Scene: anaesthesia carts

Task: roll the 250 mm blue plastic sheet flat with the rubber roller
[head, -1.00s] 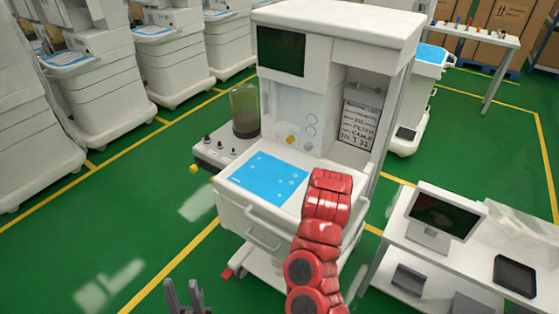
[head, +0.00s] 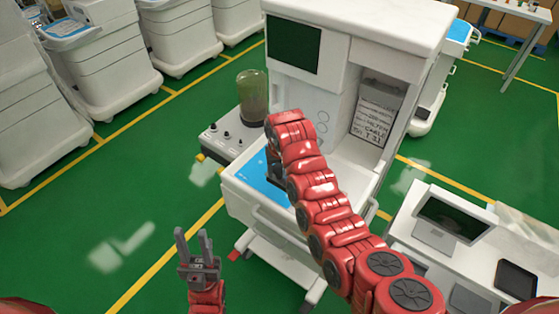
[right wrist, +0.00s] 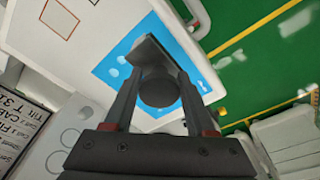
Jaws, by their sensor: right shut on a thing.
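The blue plastic sheet (head: 257,180) lies on the white worktop of the cart, with pale blister-like spots; my right arm covers much of it in the head view. It also shows in the right wrist view (right wrist: 116,52), around and beneath the tool. My right gripper (right wrist: 157,85) is shut on the rubber roller (right wrist: 158,88), a dark, round-ended piece with a flat grey part beyond it. The roller is over the sheet; I cannot tell whether it touches. My left gripper (head: 193,245) is open and empty, low in front of the cart, away from the sheet.
The cart (head: 345,60) has a screen, an upright back and a clear cylinder (head: 252,95) on a side shelf with knobs. A white side table (head: 480,240) with a monitor stands at the right. Green floor is free at the left.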

